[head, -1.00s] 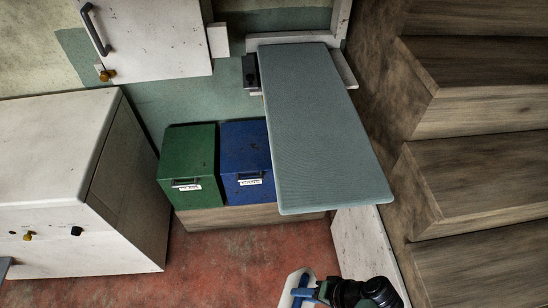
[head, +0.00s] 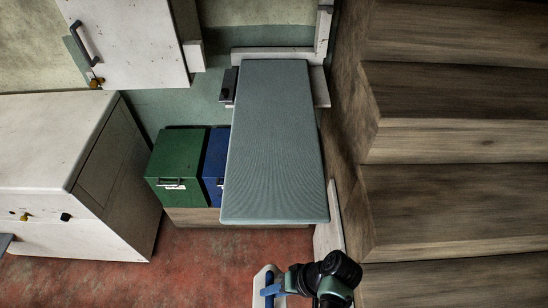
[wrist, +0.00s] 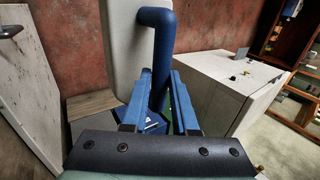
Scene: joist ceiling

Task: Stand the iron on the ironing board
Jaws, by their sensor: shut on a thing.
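The ironing board (head: 275,150) has a grey-green top and extends from the back wall toward me. Its top looks bare. The iron (head: 264,281) is a pale body with a blue handle, low in the head view, in front of the board's near end and partly cut by the frame edge. My gripper (head: 280,284) is at its right side. In the wrist view my gripper (wrist: 162,98) is shut on the blue handle of the iron (wrist: 122,40), whose pale body is to the left of the handle. The iron is clear of the board.
A green box (head: 175,165) and a blue box (head: 212,165) stand on a low wooden base left of the board. A white cabinet (head: 50,150) stands farther left, under a wall cupboard (head: 130,45). Wooden steps (head: 450,150) rise close on the right. Red floor (head: 190,250) is clear.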

